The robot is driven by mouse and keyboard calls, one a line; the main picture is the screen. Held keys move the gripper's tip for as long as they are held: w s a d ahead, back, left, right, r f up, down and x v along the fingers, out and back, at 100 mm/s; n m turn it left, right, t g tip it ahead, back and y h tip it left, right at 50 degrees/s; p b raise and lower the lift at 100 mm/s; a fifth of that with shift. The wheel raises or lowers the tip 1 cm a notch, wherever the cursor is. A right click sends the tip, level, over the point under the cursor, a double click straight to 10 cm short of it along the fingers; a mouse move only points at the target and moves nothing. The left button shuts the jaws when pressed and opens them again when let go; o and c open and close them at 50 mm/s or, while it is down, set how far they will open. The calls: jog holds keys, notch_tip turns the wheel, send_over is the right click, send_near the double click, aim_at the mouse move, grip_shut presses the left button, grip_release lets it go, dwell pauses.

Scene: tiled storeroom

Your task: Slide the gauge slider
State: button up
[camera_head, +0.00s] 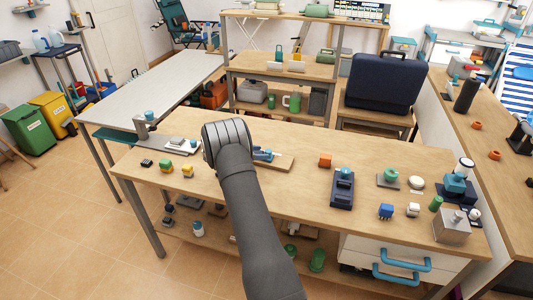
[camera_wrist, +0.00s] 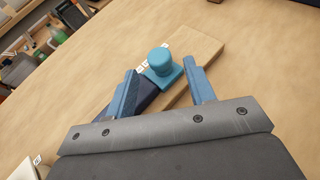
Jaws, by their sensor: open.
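The gauge slider is a wooden board (camera_wrist: 197,44) with a dark blue rail (camera_wrist: 143,100) and a teal slider with a round knob (camera_wrist: 160,58). Small white marked tiles lie along the board beside the knob. In the head view the board (camera_head: 284,163) lies on the workbench, partly hidden behind my arm. My gripper (camera_wrist: 161,75) is open, with one blue finger on each side of the slider in the wrist view. I see gaps between fingers and knob, but cannot tell the height.
Bare wood lies between.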

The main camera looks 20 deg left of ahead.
aim_at(269, 151)
jog(key=v, duration=1.2)
jog(key=shift+a+r, duration=0.15)
jog(key=shift+r, duration=0.05)
jog(key=x, duration=1.7)
jog(key=shift+f, duration=0.25)
jog(key=shift+d, duration=0.25)
jog(key=shift+o, duration=0.4)
dwell(0.3)
